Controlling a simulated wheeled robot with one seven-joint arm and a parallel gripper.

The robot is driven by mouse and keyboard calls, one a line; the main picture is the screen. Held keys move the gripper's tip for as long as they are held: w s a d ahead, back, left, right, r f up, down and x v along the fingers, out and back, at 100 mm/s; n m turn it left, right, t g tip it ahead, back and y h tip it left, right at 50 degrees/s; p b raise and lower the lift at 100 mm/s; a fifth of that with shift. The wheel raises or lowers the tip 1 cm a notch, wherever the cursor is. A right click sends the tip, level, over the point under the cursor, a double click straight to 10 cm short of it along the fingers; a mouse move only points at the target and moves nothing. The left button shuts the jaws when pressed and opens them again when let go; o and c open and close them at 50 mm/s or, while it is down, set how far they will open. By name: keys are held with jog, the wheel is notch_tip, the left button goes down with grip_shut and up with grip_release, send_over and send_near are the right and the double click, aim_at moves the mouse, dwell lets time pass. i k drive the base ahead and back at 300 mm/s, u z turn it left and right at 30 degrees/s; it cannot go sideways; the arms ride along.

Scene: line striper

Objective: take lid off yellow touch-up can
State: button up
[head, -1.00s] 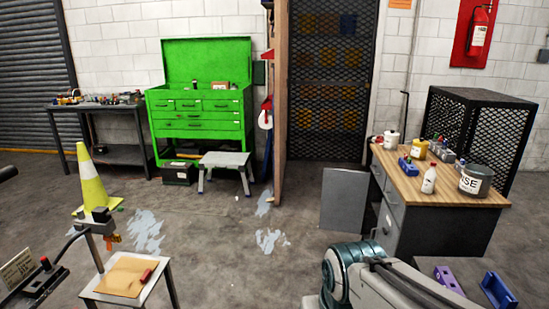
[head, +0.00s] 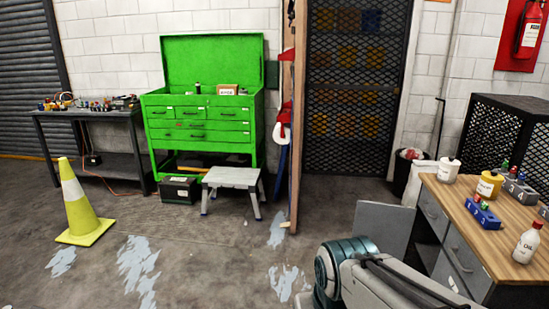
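A yellow can (head: 489,184) with a pale top and a label stands upright on the wooden top of the workbench (head: 470,228) at the right in the head view. It is probably the touch-up can; its label is too small to read. Whether its pale top is a separate lid cannot be told at this size. My arm shows at the bottom right, left of and in front of the bench. My gripper is outside the picture.
A white can (head: 448,170), a blue block (head: 482,212) and a white oil bottle (head: 527,243) stand near the yellow can. An open grey cabinet door (head: 382,235) juts left from the bench. A step stool (head: 231,183) and a traffic cone (head: 79,205) stand on mostly clear floor.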

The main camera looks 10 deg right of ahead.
aim_at(493, 175)
jog(key=z, duration=0.1)
jog(key=i, duration=1.55)
jog(key=z, duration=0.7)
jog(key=i, duration=1.3)
jog(key=z, duration=1.75)
jog(key=i, duration=0.95)
jog(key=z, duration=0.65)
